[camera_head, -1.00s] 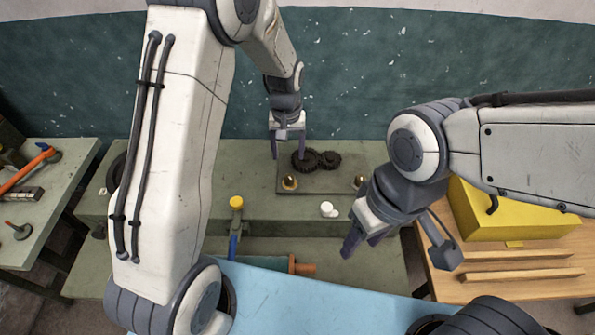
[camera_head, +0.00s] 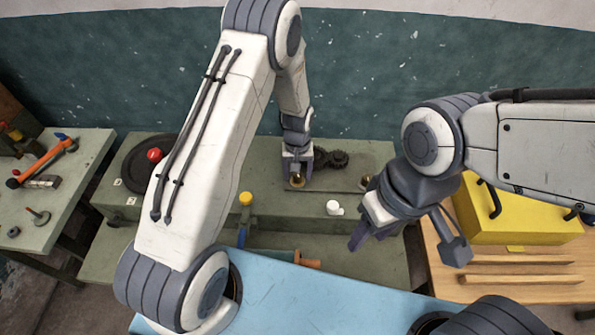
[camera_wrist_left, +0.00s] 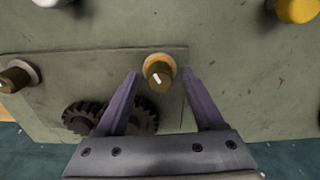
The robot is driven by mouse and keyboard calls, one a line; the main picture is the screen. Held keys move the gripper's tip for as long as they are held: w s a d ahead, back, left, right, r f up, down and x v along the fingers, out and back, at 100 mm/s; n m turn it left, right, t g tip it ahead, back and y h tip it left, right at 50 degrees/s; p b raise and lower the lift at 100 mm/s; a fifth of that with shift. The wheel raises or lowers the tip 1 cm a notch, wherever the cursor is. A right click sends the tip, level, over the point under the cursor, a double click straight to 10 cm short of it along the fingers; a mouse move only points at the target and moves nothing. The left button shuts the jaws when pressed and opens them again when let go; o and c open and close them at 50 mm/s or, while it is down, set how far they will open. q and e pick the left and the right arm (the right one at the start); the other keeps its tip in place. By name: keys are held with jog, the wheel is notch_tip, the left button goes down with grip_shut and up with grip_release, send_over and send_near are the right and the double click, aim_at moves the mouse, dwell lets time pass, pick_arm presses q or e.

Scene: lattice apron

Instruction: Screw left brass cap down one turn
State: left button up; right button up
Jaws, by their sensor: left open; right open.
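The left brass cap (camera_head: 297,181) stands near the left end of a flat plate (camera_head: 325,204) on the green bench. In the left wrist view the brass cap (camera_wrist_left: 158,72) has a white mark on its dark top and a brighter collar. My left gripper (camera_head: 297,173) is open over it, pointing down. Its fingertips are on either side of the cap, with a gap on both sides. My right gripper (camera_head: 369,238) is open and empty at the bench front.
Dark gears (camera_head: 333,159) sit on the plate just behind the left cap. A white piece (camera_head: 334,208) and a yellow-topped post (camera_head: 245,199) stand in front. A black wheel with a red knob (camera_head: 154,155) is at left. A yellow box (camera_head: 520,215) is at right.

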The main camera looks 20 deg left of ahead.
pick_arm(q)
grip_shut()
jog(key=m+b, duration=0.1)
jog(key=m, duration=0.1)
jog(key=shift+m, duration=0.4)
jog(key=shift+m+b, duration=0.75)
jog(key=shift+m, duration=0.95)
grip_release()
